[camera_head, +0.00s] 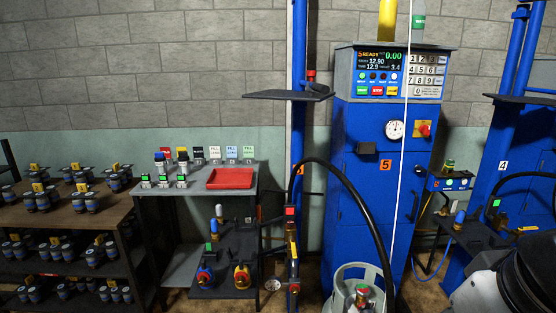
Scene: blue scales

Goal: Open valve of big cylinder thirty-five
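A pale grey-green gas cylinder (345,274) stands upright at the bottom centre, in front of the blue scale cabinet. Its collar surrounds a valve (362,293) with red and green parts on top. The cylinder's lower body is cut off by the picture's bottom edge. No number can be read on it, so I cannot tell whether it is number thirty-five. I cannot tell whether the valve is open or shut. A white and black part of my arm (490,285) shows at the bottom right. My gripper's fingers do not show.
The blue scale cabinet (350,200) bears a lit READY display (383,61) and a tag 5. A black hose (355,190) arches down beside the cylinder. A red tray (230,179) lies on a table at left. Shelves (75,218) hold small canisters. Another blue station stands at right.

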